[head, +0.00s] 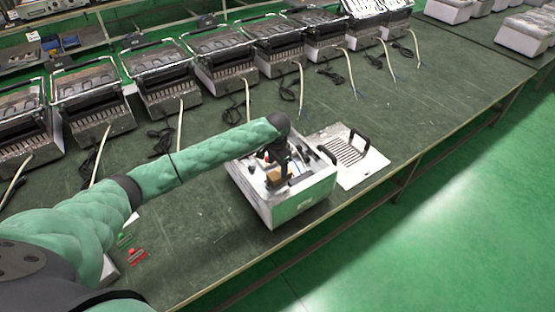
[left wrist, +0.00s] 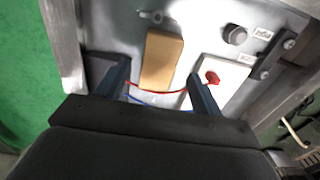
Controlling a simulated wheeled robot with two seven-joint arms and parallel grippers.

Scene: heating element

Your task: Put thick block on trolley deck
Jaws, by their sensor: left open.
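A tan block (left wrist: 162,62), which looks like the thick block, lies on the grey panel inside an open metal housing. It also shows in the head view (head: 273,179). My left gripper (head: 281,178) reaches down into the housing (head: 300,205). In the left wrist view its two dark fingers (left wrist: 158,76) are apart, with the block between and just beyond their tips. I cannot tell whether they touch it. Nothing is held. I cannot make out a trolley deck in either view. My right gripper is not in view.
Red and blue wires (left wrist: 158,90) run near the fingertips. A red button (left wrist: 212,77) and a black knob (left wrist: 235,35) sit on the panel. A flat plate with handles (head: 352,158) lies right of the housing. Several heater units (head: 170,85) line the back of the green bench (head: 430,95).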

